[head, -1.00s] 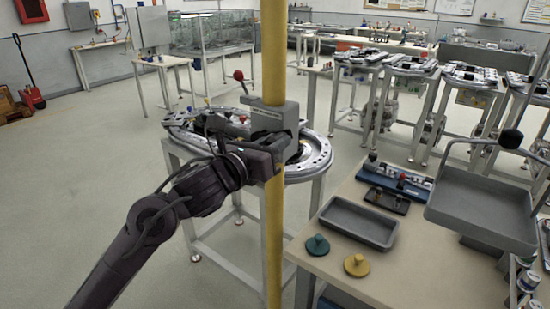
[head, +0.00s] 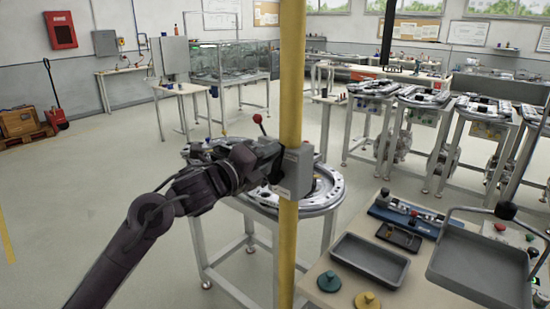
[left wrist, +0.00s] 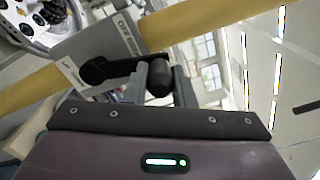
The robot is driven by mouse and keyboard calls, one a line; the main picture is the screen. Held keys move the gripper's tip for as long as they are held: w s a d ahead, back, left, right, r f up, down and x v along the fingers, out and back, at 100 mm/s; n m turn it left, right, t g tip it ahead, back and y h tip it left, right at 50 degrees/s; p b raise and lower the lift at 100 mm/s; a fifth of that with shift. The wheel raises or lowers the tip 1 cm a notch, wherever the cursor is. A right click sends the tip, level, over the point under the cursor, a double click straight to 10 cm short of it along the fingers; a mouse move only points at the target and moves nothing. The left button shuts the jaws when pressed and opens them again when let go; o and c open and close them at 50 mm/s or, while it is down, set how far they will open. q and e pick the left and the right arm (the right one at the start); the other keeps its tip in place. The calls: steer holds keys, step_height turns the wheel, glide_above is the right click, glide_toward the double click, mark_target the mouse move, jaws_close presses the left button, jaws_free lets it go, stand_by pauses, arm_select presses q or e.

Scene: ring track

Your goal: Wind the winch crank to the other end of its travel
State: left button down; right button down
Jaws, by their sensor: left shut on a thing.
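The winch is a grey box (head: 298,170) on a yellow post (head: 290,80), in the middle of the head view. It also shows at the upper left of the left wrist view (left wrist: 92,48), with lettering on its face. The dark crank arm (left wrist: 105,70) reaches across the box to a dark round handle (left wrist: 159,78). My left gripper (head: 272,167) is at the left side of the box. Its fingers (left wrist: 160,85) are shut on the crank handle in the left wrist view. In the head view the crank is hidden behind my gripper. My right gripper is not in view.
A ring-shaped track table (head: 325,197) stands just behind the post. At the right, a bench (head: 325,262) holds a grey tray (head: 370,260), a teal knobbed disc (head: 329,281), a yellow one (head: 367,302) and a handled tray (head: 480,265).

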arm_select(q)
steer(key=n, duration=0.1)
steer(key=w+a+n, duration=0.1)
steer(key=a, duration=0.1)
steer(key=shift+w+a+r+n, duration=0.25)
steer(key=shift+w+n, duration=0.1)
steer(key=shift+n, duration=0.05)
steer(key=shift+w+a, duration=0.2)
steer(key=shift+a, duration=0.05)
steer(key=c, duration=1.5)
jaws_free()
steer(key=o, duration=0.3)
steer(key=shift+a+f, duration=0.15)
steer(key=shift+f, duration=0.05)
